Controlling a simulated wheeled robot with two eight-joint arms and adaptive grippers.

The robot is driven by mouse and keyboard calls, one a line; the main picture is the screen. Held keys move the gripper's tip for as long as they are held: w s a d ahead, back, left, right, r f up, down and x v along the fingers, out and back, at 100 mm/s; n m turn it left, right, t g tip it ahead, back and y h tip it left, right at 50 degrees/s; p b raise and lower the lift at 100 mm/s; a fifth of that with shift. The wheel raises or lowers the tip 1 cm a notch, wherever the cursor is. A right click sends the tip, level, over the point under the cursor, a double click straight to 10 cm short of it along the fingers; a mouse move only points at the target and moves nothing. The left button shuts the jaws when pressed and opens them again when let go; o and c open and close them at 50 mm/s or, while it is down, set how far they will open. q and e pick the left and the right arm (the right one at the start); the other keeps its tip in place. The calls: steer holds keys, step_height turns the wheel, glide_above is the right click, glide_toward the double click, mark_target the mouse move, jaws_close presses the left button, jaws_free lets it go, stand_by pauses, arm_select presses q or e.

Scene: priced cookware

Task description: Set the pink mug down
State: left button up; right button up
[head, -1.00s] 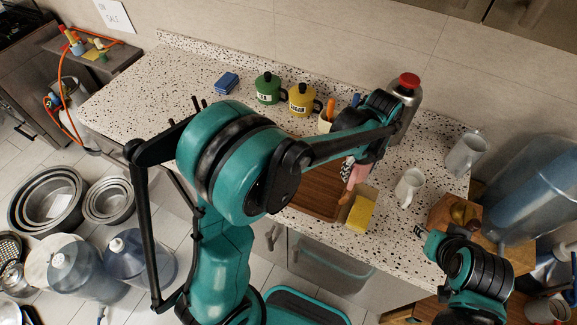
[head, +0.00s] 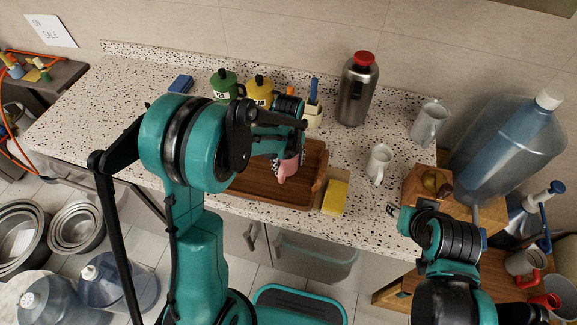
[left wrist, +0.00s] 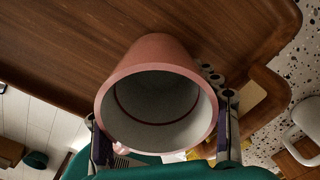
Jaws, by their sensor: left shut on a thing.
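The pink mug (head: 288,168) is in my left gripper (head: 278,150), over the brown wooden tray (head: 250,189) on the counter. In the left wrist view the mug (left wrist: 155,52) has its open mouth toward the camera and its far end toward the tray (left wrist: 55,40). The left gripper's fingers (left wrist: 163,135) close on it from both sides. I cannot tell whether the mug's base touches the tray. My right gripper (head: 396,211) is by the counter's front edge, near a wooden block; its jaws are too small to read.
A yellow sponge (head: 335,197) lies right of the tray. A white mug (head: 379,163), a grey pitcher (head: 428,122) and a steel flask (head: 356,92) stand farther right. Green (head: 224,86) and yellow (head: 259,90) canisters stand behind the tray. The counter's left part is mostly clear.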

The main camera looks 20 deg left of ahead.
arm_select(q)
steer(key=shift+f, duration=0.25)
steer(key=shift+f, duration=0.1)
steer(key=o, duration=0.9)
steer(key=shift+f, duration=0.1)
steer(key=o, duration=0.5)
